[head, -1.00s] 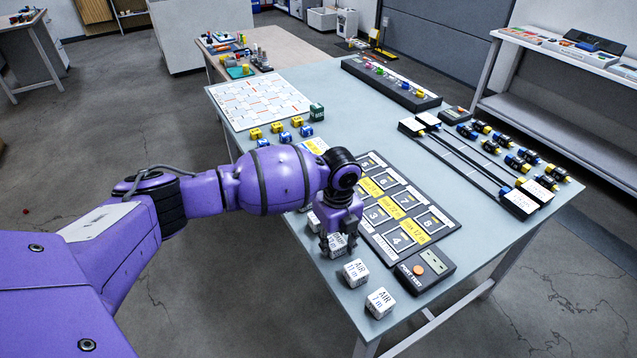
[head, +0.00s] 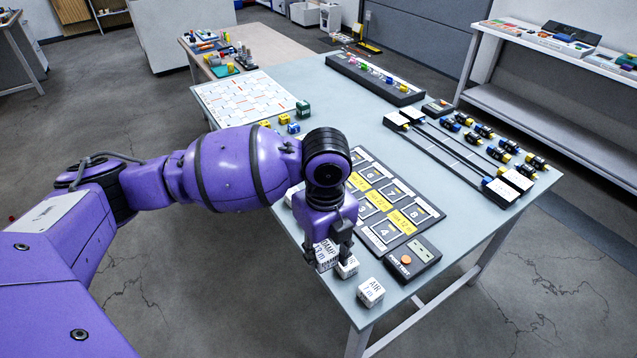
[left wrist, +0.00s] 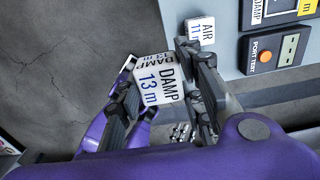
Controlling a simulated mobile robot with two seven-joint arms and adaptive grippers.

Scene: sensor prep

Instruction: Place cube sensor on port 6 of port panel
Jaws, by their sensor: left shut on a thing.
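My left gripper (head: 329,250) is shut on a white cube sensor (head: 325,256) marked DAMP, which appears raised off the table. In the left wrist view the cube (left wrist: 159,84) sits between the fingers (left wrist: 160,100), tilted, with "DAMP 13 m" readable. The dark port panel (head: 438,224) lies to the right of the gripper, with numbered ports and yellow labels. Port 6 (head: 377,173) is in its far row, between ports 5 and 7, and looks empty. My arm hides the panel's left part. My right gripper is not in view.
A port tester (head: 413,260) lies at the panel's near end. Two rails (head: 448,150) lie beyond the panel. Bare table (head: 450,200) separates them.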

